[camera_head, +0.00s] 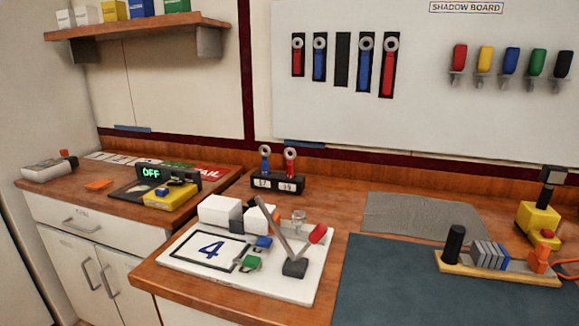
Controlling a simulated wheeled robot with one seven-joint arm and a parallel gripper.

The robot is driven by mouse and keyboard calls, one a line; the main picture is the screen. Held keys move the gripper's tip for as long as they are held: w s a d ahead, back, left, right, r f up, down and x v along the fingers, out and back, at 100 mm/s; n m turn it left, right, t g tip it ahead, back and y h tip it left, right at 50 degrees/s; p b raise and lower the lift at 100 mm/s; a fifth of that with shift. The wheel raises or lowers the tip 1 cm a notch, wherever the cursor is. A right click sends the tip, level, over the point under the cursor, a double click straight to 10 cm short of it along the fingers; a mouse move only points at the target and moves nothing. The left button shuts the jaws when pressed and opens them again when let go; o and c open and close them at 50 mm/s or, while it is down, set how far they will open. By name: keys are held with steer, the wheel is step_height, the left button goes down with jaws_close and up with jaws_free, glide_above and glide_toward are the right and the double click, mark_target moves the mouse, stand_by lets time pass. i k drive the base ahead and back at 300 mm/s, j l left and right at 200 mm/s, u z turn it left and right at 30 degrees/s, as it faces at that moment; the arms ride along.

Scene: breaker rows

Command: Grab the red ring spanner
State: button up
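A ring spanner with a red handle (290,162) stands upright in a small black rack (278,183) with number labels that look like 17 and 19. A blue ring spanner (265,160) stands just left of it in the same rack. On the white shadow board, a red ring spanner (297,58) hangs at the left end of the row and a larger red ring spanner (388,75) at the right end. Blue spanners (319,62) (364,65) hang between them, with one empty black outline (342,60). My gripper is not in view.
A white board (180,255) marked 4 carries blocks and a slanted grey bar (276,228) in front of the rack. Screwdrivers (510,62) hang at right.

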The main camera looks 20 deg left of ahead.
mark_target(290, 165)
steer(key=i+j+u, duration=0.15)
steer(key=j, duration=0.2)
steer(key=i+j+u, duration=0.15)
steer(key=j, duration=0.2)
steer(key=i+j+u, duration=0.2)
steer(key=j, duration=0.15)
